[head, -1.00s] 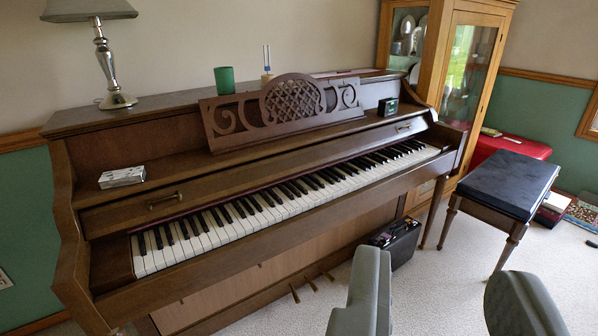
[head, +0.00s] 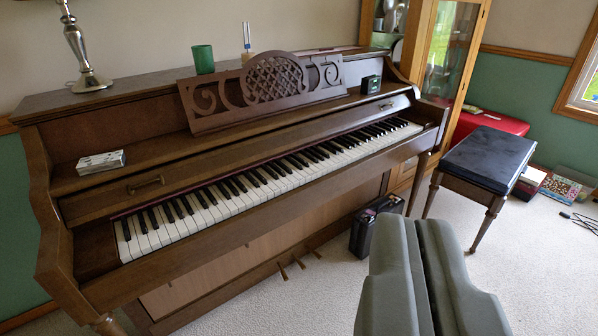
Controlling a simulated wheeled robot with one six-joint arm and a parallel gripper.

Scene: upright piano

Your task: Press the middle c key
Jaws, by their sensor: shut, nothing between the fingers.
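The upright piano (head: 200,255) is brown wood and stands against the wall, filling the left and middle of the view. Its keyboard (head: 270,188) is uncovered, with white and black keys running from lower left to upper right. The middle c key lies somewhere in the middle stretch of the keys; I cannot single it out at this size. My gripper (head: 418,228) is shut and empty, its two grey fingers together at the lower right. It is in front of the piano, apart from the keys and right of the keyboard's middle in the picture.
A dark-topped bench (head: 487,160) stands to the right. A black case (head: 376,225) sits on the carpet under the keyboard's right part. The carved music stand (head: 260,90) rises above the keys. A small box (head: 101,162) lies on the left ledge. Carpet in front is clear.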

